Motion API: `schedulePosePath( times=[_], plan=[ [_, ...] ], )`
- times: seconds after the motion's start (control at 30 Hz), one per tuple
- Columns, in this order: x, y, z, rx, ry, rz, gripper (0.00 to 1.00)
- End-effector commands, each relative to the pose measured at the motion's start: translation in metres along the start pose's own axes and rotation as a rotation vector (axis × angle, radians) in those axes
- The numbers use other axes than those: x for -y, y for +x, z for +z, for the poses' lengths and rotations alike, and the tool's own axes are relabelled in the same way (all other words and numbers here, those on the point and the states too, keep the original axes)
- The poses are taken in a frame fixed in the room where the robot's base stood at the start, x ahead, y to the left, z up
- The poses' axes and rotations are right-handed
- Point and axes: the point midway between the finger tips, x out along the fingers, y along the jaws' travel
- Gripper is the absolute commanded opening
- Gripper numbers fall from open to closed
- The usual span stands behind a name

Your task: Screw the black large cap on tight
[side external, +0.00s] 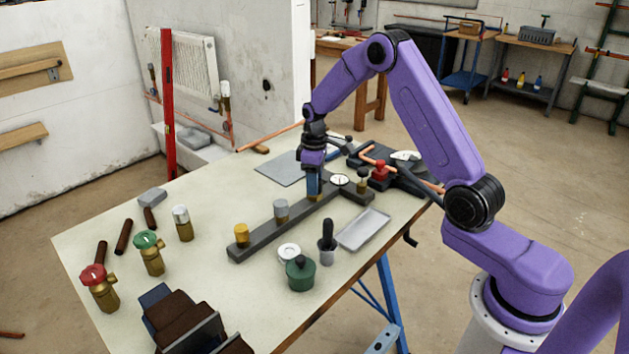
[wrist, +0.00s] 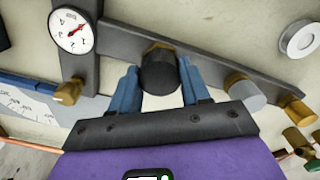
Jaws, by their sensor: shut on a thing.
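The black large cap (wrist: 160,72) sits upright on a brass fitting of the dark grey manifold bar (wrist: 210,58). My gripper (wrist: 158,82) is shut on the black cap, one blue finger on each side of it. In the side view my gripper (side external: 313,188) points straight down over the bar (side external: 262,238); its fingers hide the cap there. How far the cap is threaded cannot be seen.
A pressure gauge (side external: 340,180) is close to my gripper. A grey tray (side external: 363,230), a green container (side external: 300,274) and red-topped (side external: 97,284) and green-topped (side external: 149,252) valves stand on the table.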

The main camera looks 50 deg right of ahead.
Motion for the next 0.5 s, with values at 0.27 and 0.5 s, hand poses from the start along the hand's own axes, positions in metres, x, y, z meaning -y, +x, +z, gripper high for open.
schedulePosePath(
  times=[0.27, 0.5],
  plan=[
    [0.0008, 0.0002, -0.0007, 0.000, 0.334, 0.000, 0.07],
    [0.0007, 0.0004, -0.0006, 0.000, 0.590, 0.000, 0.07]
  ],
)
